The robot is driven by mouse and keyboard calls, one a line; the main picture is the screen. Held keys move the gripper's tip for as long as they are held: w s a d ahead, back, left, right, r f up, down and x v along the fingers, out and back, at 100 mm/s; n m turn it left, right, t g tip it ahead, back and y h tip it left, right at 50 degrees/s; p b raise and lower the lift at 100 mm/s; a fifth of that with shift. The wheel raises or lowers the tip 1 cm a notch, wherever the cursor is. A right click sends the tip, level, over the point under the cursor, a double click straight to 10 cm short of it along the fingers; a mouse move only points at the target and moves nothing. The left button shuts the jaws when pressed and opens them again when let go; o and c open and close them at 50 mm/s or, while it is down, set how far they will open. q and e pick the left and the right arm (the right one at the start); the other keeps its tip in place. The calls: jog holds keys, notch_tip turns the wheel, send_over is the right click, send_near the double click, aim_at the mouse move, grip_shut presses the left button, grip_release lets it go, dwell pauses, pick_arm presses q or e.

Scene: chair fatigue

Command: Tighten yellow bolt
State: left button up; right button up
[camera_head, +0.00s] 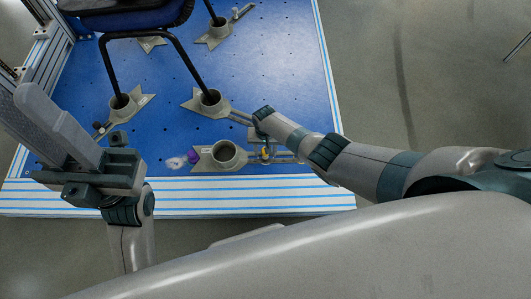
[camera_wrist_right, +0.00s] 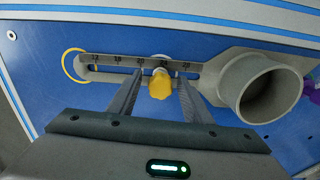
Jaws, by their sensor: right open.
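The yellow bolt (camera_wrist_right: 160,84) sits at the slot of a grey slotted bracket (camera_wrist_right: 105,69) that runs out from a round cup (camera_wrist_right: 270,85). In the head view the bolt (camera_head: 265,153) is a small yellow spot right of the cup (camera_head: 225,153). My right gripper (camera_wrist_right: 160,76) is open, with one finger on each side of the bolt. Gaps show between bolt and fingers in the wrist view. In the head view the right gripper (camera_head: 265,143) is partly hidden by its own wrist. My left gripper (camera_head: 60,115) is raised at the left, away from the bolt; its opening is unclear.
A black-legged chair (camera_head: 130,18) stands with its legs in similar cups (camera_head: 208,100) on the blue platform (camera_head: 285,75). A yellow loop (camera_wrist_right: 66,66) surrounds the bracket's left end. The platform's right part is clear.

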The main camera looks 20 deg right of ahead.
jog(key=n, duration=0.4)
dwell(0.4)
jog(key=c, duration=1.1)
jog(key=shift+o, duration=0.2)
jog(key=m, duration=0.2)
jog(key=shift+r+m+p, duration=0.1)
jog(key=shift+m+p, duration=0.2)
jog(key=shift+m, duration=0.8)
